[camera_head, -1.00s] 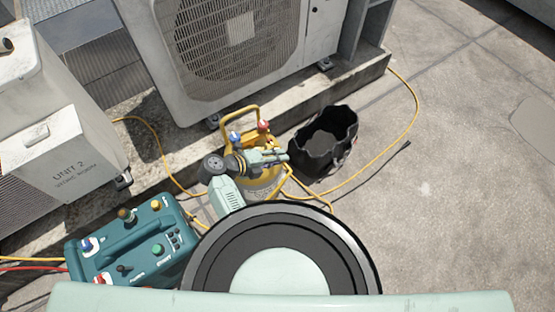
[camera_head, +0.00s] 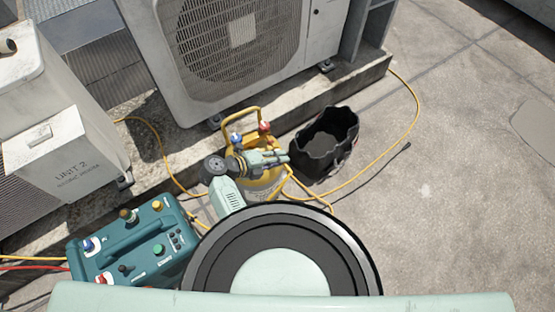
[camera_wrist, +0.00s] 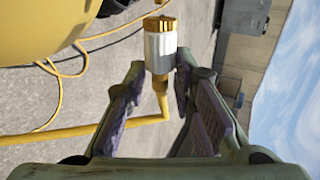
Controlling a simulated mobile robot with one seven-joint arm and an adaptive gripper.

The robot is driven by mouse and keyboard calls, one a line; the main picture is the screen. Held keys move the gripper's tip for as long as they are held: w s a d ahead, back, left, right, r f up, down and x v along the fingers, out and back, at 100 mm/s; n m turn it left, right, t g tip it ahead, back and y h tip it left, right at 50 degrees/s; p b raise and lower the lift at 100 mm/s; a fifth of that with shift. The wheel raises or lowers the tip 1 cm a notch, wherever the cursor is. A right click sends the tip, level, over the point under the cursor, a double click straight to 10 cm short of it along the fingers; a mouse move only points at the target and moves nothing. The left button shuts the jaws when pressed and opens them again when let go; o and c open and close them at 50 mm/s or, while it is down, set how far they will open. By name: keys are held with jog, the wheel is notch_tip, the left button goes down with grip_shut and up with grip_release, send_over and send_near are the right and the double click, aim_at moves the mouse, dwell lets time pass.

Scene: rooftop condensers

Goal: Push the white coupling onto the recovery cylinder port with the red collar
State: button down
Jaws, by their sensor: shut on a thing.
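The white coupling (camera_wrist: 160,52) has a brass end pointing to the top of the wrist view and a yellow hose at its other end. My gripper (camera_wrist: 160,75) is shut on it. In the head view my gripper (camera_head: 282,157) is at the yellow recovery cylinder (camera_head: 262,188), over its top; the coupling cannot be made out there. The port with the red collar (camera_head: 264,127) is at the cylinder's top, just behind my gripper, and a blue-collared port (camera_head: 236,138) is left of it. In the wrist view the coupling's brass end shows apart from a small brass piece (camera_wrist: 160,2) at the top edge.
A black tool bag (camera_head: 326,145) stands open right of the cylinder. A teal recovery machine (camera_head: 130,245) is at the lower left. A yellow hose (camera_head: 408,120) loops over the ground. Condensers (camera_head: 215,50) stand behind on a concrete ledge. Ground at the right is clear.

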jog(key=shift+w+a, duration=0.35)
jog(key=shift+w, duration=0.25)
jog(key=shift+w+a, duration=0.3)
jog(key=shift+w, duration=0.25)
dwell(1.4)
jog(key=c, duration=1.3)
grip_release()
jog(key=shift+s, duration=0.1)
jog(key=s+d+p, duration=0.1)
jog(key=s, duration=0.1)
jog(key=s+d+p, duration=0.1)
jog(key=s+p, duration=0.1)
jog(key=s+d+p, duration=0.1)
jog(key=s, duration=0.1)
jog(key=shift+s+d+p, duration=0.15)
jog(key=shift+d+p, duration=0.25)
